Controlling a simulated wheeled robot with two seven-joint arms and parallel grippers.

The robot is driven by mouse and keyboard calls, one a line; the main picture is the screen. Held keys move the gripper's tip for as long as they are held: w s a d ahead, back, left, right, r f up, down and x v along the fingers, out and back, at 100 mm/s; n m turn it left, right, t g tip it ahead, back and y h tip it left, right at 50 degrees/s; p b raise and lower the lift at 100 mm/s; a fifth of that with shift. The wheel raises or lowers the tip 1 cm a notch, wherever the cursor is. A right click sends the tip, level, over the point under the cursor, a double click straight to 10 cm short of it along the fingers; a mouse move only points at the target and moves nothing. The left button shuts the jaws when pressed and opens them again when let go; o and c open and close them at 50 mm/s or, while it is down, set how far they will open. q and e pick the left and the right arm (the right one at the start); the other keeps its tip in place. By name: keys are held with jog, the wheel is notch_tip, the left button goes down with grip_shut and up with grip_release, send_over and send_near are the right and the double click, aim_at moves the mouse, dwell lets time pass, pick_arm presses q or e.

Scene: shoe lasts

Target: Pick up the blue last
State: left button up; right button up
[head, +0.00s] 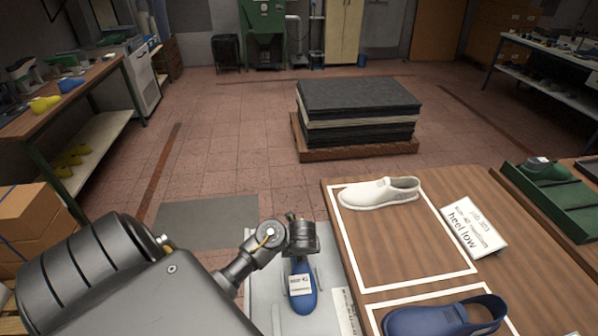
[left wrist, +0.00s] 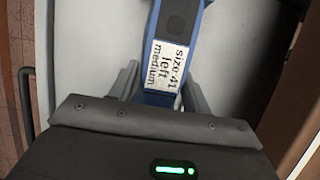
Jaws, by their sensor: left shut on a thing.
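The blue last (head: 303,301) lies on a pale grey surface (head: 262,315) left of the wooden table, with a white label on its top. In the left wrist view the blue last (left wrist: 185,25) shows its label, reading "size 41 left medium". My left gripper (head: 301,262) reaches down over its far end. In the left wrist view my left gripper (left wrist: 155,88) has one finger on each side of the last and is shut on it. Whether the last touches the surface is unclear. My right gripper is not in view.
The wooden table (head: 400,245) at right holds a white shoe (head: 380,193), a blue shoe (head: 445,318), a "heel low" sign (head: 472,228) and a green tray (head: 545,200). Cardboard boxes (head: 35,225) stand at left.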

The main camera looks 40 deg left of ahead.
pick_arm(q)
notch_tip(320, 180, up, 9)
jog(key=p, duration=0.4)
jog(key=shift+w+r+p, duration=0.1)
jog(key=shift+r+p, duration=0.3)
jog(key=shift+r, duration=0.15)
jog(key=shift+a, duration=0.1)
